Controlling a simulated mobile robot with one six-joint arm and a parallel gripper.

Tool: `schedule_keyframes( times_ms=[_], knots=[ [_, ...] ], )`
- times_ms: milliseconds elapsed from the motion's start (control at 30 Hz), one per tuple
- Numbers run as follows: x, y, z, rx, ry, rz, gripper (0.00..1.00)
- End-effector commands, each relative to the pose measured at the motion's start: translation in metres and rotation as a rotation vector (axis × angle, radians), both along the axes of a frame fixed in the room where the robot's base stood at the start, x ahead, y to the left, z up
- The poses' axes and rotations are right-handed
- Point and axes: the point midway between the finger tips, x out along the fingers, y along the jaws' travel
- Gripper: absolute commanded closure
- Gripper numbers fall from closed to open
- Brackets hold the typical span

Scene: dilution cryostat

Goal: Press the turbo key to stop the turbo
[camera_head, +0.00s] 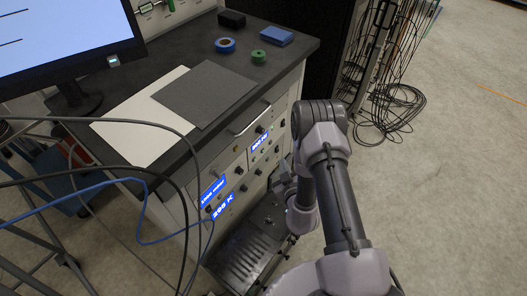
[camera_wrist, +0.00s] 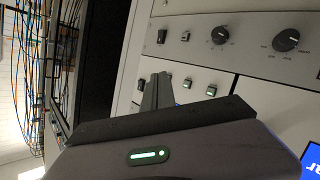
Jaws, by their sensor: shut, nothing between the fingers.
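My gripper (camera_head: 276,184) is in front of the cabinet's front panels in the head view, low beside the lit displays. In the wrist view its fingers (camera_wrist: 156,90) are shut together and empty. Their tips point at a pale panel with small keys. A key with a lit face (camera_wrist: 187,83) is just right of the fingertips, another lit key (camera_wrist: 211,90) is farther right, and a dark key (camera_wrist: 142,84) is just left. No label is readable, so I cannot tell which is the turbo key. I cannot tell whether the fingertips touch the panel.
A grey panel with black knobs (camera_wrist: 286,40) lies above the keys in the wrist view. The cabinet's dark top (camera_head: 157,80) carries a monitor (camera_head: 70,42), sheets and tape rolls. Loose cables (camera_head: 385,110) lie on the floor behind my arm. Floor at right is clear.

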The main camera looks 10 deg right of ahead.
Motion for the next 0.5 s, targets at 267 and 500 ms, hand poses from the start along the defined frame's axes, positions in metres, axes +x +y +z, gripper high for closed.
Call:
schedule_keyframes(
  times_ms=[267, 500],
  knots=[
    [0.027, 0.027, 0.000, 0.000, -0.001, 0.002, 1.00],
    [0.037, 0.037, 0.000, 0.000, 0.000, 0.001, 1.00]
  ],
)
